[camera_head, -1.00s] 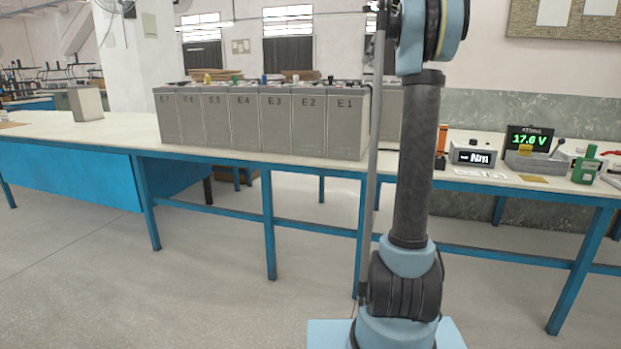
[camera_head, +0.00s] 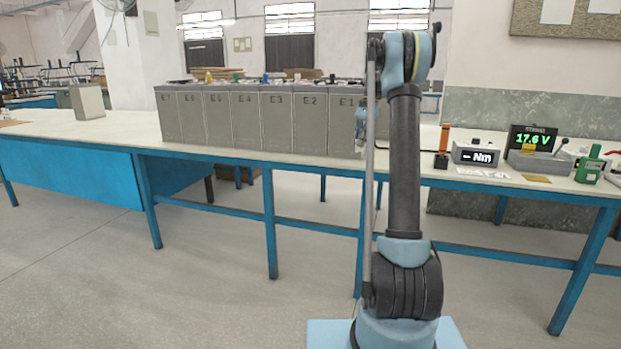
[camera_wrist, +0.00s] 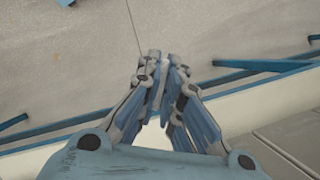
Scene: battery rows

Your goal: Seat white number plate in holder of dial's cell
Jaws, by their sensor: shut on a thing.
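My gripper (camera_wrist: 162,72) is shut on a thin white piece (camera_wrist: 157,84) between its fingertips in the wrist view. It looks like the white number plate, but its face and number are not visible. In the head view my gripper (camera_head: 360,147) hangs in front of the right side of cell E1 (camera_head: 340,125), partly hidden by my arm. The row of grey cells runs from E1 leftward to E7 (camera_head: 168,120). No plate holder or dial can be made out on the cells.
At right stand an Nm readout (camera_head: 476,154), an orange-and-black tool (camera_head: 442,147), a 17.6 V meter (camera_head: 533,140) and a green device (camera_head: 590,166). Small white pieces (camera_head: 482,173) lie there.

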